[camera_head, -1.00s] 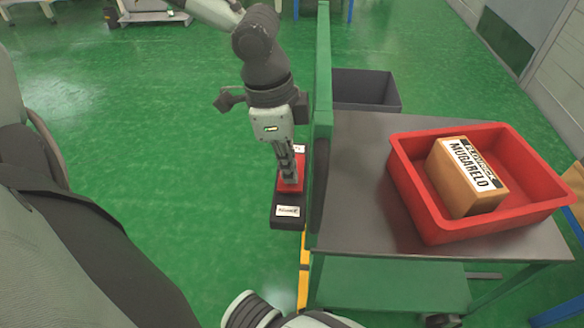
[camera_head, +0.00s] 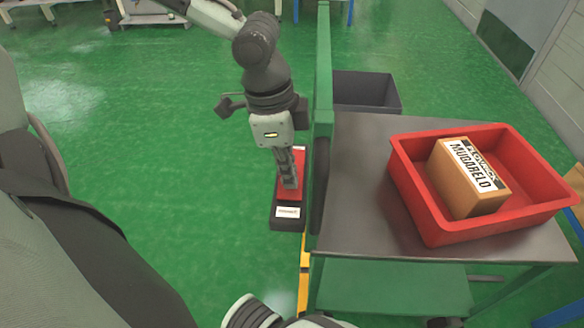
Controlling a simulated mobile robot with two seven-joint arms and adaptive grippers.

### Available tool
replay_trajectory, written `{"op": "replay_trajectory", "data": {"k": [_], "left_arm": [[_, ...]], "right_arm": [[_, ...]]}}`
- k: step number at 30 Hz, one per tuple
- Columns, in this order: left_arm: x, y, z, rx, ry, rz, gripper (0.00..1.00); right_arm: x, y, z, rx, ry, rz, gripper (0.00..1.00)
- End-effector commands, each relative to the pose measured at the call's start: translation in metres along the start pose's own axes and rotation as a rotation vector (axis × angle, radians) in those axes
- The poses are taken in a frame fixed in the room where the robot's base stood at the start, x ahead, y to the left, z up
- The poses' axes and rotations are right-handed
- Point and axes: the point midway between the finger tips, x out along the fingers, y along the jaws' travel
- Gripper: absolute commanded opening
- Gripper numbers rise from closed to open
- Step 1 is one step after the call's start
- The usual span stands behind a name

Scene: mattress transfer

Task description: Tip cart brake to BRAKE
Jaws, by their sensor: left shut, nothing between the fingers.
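The cart brake is a black box with a red rocker (camera_head: 295,193) on top, low at the left side of the green-framed cart (camera_head: 321,110). A white label (camera_head: 287,212) sits at its near end, its text too small to read. My left gripper (camera_head: 289,184) is shut and empty, pointing down over the red rocker and hiding part of it. It appears to be at or just above the rocker; I cannot tell whether it touches. My right gripper is not in view.
A red tray (camera_head: 440,228) holding a cardboard box (camera_head: 455,190) stands on the cart's grey top. A dark bin (camera_head: 365,90) stands behind the cart. The green floor (camera_head: 150,150) left of the brake is clear.

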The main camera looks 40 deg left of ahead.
Motion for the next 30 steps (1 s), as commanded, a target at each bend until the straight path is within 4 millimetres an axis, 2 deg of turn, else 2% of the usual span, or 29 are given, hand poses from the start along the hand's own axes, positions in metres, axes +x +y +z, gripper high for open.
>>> {"op": "replay_trajectory", "data": {"k": [8,17,24,30], "left_arm": [[-0.026,0.0,-0.004,0.0,0.0,0.0,0.0],[-0.048,0.0,-0.008,0.0,0.002,-0.002,0.0],[-0.063,-0.001,-0.01,-0.001,0.002,-0.003,0.0],[-0.068,0.0,-0.011,0.0,0.001,0.0,0.0]], "right_arm": [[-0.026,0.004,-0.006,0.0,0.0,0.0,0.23],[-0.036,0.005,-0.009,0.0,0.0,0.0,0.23],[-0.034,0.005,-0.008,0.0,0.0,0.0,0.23],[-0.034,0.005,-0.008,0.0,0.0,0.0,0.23]]}}
